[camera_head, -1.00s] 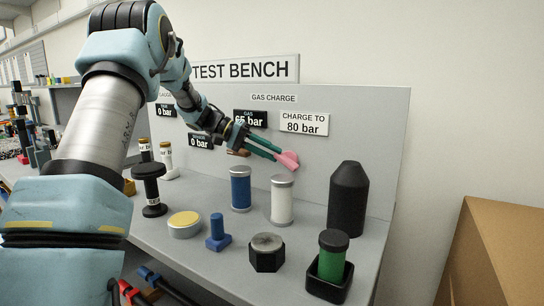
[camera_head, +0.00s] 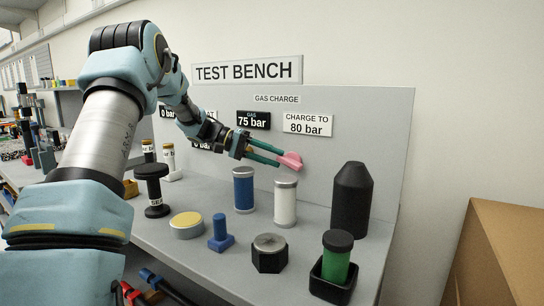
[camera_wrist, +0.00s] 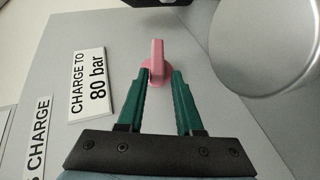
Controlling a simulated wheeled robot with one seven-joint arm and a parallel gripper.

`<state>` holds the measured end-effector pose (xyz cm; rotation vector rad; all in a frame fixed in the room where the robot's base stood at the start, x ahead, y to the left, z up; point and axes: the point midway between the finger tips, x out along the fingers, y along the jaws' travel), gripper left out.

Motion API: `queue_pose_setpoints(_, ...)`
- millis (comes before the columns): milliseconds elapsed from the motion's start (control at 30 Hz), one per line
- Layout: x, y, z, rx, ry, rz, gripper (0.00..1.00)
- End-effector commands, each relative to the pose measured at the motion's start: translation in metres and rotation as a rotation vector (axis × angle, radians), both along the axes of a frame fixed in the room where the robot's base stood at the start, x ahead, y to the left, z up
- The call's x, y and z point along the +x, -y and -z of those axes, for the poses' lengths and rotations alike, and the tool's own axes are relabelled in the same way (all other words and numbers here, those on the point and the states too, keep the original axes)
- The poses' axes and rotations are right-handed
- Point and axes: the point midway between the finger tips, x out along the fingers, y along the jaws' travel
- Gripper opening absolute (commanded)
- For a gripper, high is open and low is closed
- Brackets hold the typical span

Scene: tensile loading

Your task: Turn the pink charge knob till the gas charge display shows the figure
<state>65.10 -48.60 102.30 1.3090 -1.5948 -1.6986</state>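The pink charge knob (camera_head: 290,160) sits on the upright grey panel, right of the gas display. In the wrist view the knob (camera_wrist: 157,63) shows a round base and a raised bar. Finger contact is hard to see on the right side. The gas charge display (camera_head: 253,120) reads 75 bar. The sign beside it (camera_head: 308,124) says CHARGE TO 80 bar.
Below the knob, the bench holds a blue cylinder (camera_head: 243,190), a white cylinder (camera_head: 285,203), a tall black cylinder (camera_head: 351,200) and a green cylinder in a black holder (camera_head: 336,262). A cardboard box (camera_head: 505,255) stands at right.

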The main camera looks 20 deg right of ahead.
Motion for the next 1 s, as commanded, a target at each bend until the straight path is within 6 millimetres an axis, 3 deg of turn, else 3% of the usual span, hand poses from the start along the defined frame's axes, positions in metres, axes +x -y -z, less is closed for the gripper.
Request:
queue_pose_setpoints(133, 0.0, 0.001, -0.001, -0.003, 0.001, 0.001, 0.53)
queue_pose_setpoints(467, 0.002, -0.003, -0.003, -0.004, 0.001, 0.0, 0.53)
queue_pose_setpoints(1000, 0.042, -0.079, -0.031, -0.005, 0.002, 0.0, 0.53)
